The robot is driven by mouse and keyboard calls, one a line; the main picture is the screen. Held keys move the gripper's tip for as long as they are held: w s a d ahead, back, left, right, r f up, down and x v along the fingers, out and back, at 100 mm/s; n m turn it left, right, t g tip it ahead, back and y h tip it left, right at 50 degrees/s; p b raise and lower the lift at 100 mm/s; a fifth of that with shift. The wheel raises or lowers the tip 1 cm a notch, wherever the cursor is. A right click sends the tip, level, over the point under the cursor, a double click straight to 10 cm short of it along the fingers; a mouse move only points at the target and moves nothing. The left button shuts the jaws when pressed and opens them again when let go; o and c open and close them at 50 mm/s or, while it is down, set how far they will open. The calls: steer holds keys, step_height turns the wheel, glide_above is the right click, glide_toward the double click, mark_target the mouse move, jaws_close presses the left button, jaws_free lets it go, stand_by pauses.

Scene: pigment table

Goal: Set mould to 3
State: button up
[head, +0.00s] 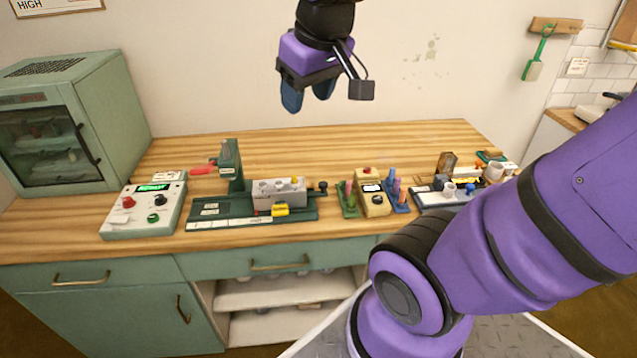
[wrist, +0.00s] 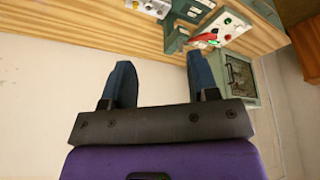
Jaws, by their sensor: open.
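A grey block with round cavities on top, which looks like the mould (head: 279,192), sits on a dark green rail fixture (head: 205,214) on the wooden table. A pale scale strip (head: 228,223) runs along the fixture's front; its marks are too small to read. A yellow tab (head: 281,210) is at the block's front. A green post (head: 230,165) with a red handle (head: 203,169) stands at the fixture's left. My gripper (head: 307,96) is open and empty, high above and behind the table. Its two blue fingers also show spread apart in the wrist view (wrist: 160,65).
A control box (head: 143,210) with a lit green display and several knobs stands left, near a green glass-doored cabinet (head: 60,125). Right of the fixture are a yellow box (head: 373,203), coloured pegs and a crowded tray (head: 430,199). The table's back strip (head: 320,142) is clear.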

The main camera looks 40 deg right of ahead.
steer(key=w+d+f+g, duration=0.2)
steer(key=w+d+f, duration=0.6)
steer(key=w+f, duration=0.15)
steer(key=n+g, duration=0.2)
glide_toward(323, 183)
step_height(323, 183, down, 9)
steer(key=shift+d+f, duration=0.15)
steer(key=shift+c, duration=0.2)
jaws_close()
